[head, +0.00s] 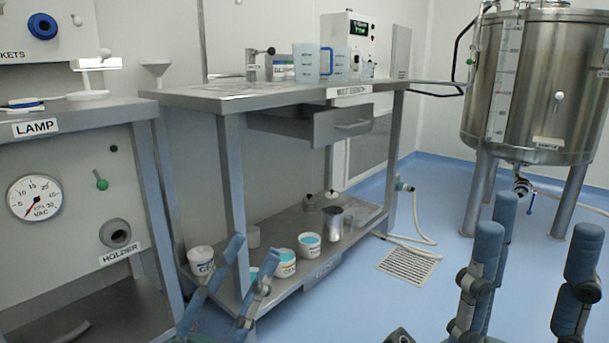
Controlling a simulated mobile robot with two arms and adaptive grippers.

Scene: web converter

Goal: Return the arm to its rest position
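My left gripper (253,256) shows at the bottom, left of centre, in front of the lower shelf of the steel bench. Two blue-grey fingers point up, apart from each other, with nothing between them; the rest of its hand is below the frame. My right gripper (536,232) is at the bottom right, over the blue floor in the picture. Its several blue-grey fingers point up and stand wide apart, empty. Both arms are mostly out of frame.
A steel bench (203,101) with a half-open drawer (343,126) stands at centre-left; tubs and a metal cup (332,222) are on its lower shelf. A panel with a gauge (35,197) is at left. A steel tank (548,85) stands at right. Blue floor lies between.

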